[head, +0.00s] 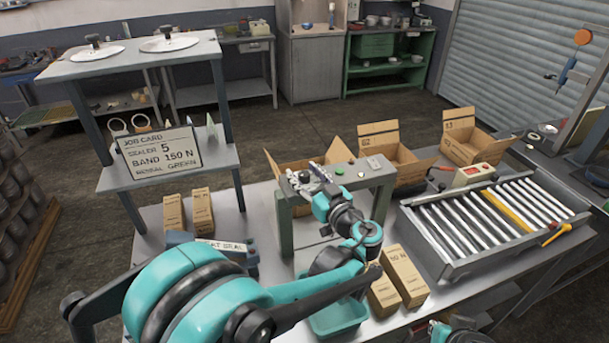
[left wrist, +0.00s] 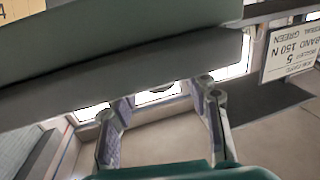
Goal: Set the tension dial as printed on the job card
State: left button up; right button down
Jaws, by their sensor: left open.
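The job card (head: 158,152) stands on a shelf at the left and reads sealer 5, band 150 N, signal green. It shows upside down in the left wrist view (left wrist: 295,48). The grey-green machine frame (head: 286,222) stands mid-table, with small buttons on its top. My left gripper (head: 312,177) is at the top of this frame, on its left side. In the left wrist view its two fingers (left wrist: 158,100) are apart and empty, close to a grey beam (left wrist: 130,70). A small dark round part shows between them; I cannot tell if it is the tension dial. My right gripper is out of view.
Open cardboard boxes (head: 395,150) stand behind the frame. A roller conveyor (head: 440,245) is at the right. Small cartons (head: 402,275) and a teal bin (head: 338,318) are in front of the frame. More cartons (head: 173,213) stand below the card shelf.

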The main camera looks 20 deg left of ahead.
pick_arm(q)
grip_shut()
